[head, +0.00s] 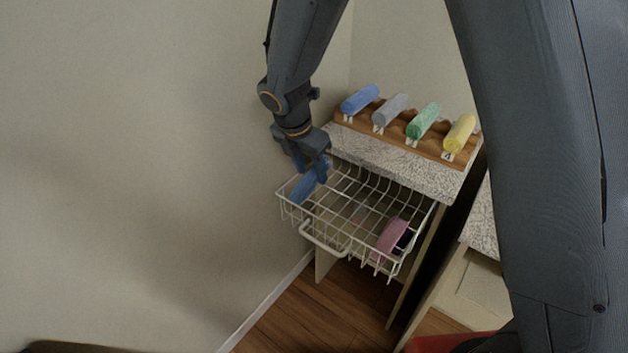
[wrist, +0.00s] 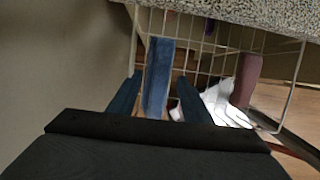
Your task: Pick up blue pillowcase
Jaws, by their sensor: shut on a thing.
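The blue pillowcase (head: 303,187) is a folded blue cloth at the left end of the white wire basket (head: 324,240). My gripper (head: 316,165) reaches down over that end of the basket and is shut on the pillowcase. In the wrist view the pillowcase (wrist: 157,78) stands upright between the two dark fingers of my gripper (wrist: 157,98). In the picture a gap seems to show beside the cloth. I cannot tell whether the pillowcase still touches the basket floor.
A pink cloth (head: 391,238) lies at the basket's right end. Above is a speckled counter (head: 400,165) with a wooden rack (head: 395,137) of rolled towels: blue (head: 360,99), grey (head: 390,109), green (head: 423,121) and yellow (head: 459,134). A wall (head: 150,150) stands close on the left.

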